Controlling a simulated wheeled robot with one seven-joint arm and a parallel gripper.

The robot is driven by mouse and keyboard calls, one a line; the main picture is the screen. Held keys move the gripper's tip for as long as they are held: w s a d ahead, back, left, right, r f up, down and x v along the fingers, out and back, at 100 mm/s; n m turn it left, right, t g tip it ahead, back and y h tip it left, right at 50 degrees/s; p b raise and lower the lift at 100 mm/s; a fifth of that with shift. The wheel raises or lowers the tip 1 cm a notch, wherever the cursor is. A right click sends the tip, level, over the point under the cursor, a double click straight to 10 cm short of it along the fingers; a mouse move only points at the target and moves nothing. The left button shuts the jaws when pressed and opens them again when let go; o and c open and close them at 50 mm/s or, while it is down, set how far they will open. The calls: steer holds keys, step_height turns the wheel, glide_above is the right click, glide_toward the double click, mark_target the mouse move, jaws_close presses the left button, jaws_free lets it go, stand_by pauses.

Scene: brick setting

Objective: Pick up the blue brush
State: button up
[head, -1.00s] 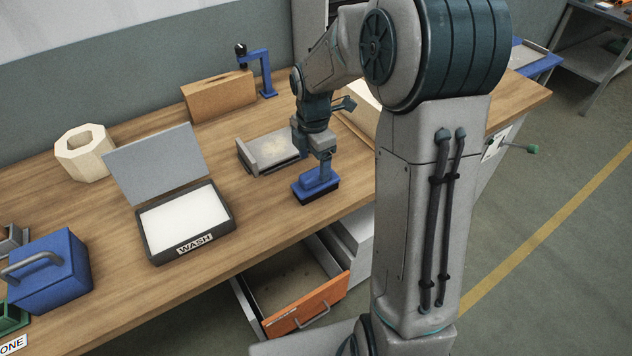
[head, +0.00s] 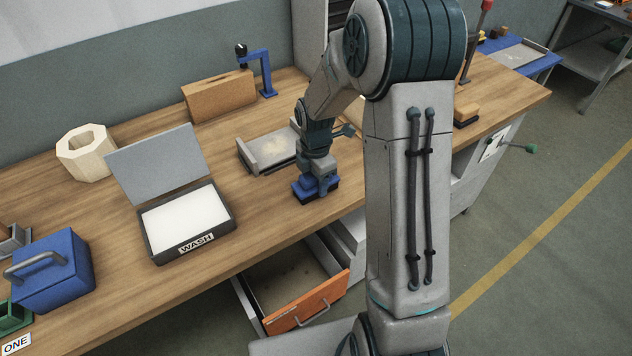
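The blue brush (head: 302,191) has a blue top and a dark lower part. It sits on the wooden workbench near its front edge, in the middle of the head view. My gripper (head: 317,187) is down at the brush and overlaps its upper part. The fingers and the brush's grip hide one another here, so I cannot tell whether the fingers are closed on it. The brush appears to rest on the bench top.
A shallow metal tray (head: 252,163) lies just behind the brush. An open box labelled WASH (head: 219,222) stands to the left. An open orange-fronted drawer (head: 318,303) juts out below the bench edge. A blue box (head: 58,281) is at far left.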

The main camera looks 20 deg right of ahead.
steer(key=c, duration=0.5)
steer(key=shift+r, duration=0.1)
steer(key=shift+r, duration=0.55)
step_height(320, 180, up, 3)
steer(key=shift+w+f+b, duration=0.1)
steer(key=shift+b, duration=0.2)
steer(key=d+r, duration=0.2)
steer(key=d, duration=0.2)
steer(key=d+r, duration=0.2)
steer(key=d, duration=0.1)
steer(key=d+r+b, duration=0.1)
steer(key=d+r, duration=0.2)
steer(key=d, duration=0.1)
steer(key=shift+w+d, duration=0.15)
steer(key=shift+d, duration=0.2)
steer(key=shift+o, duration=1.1)
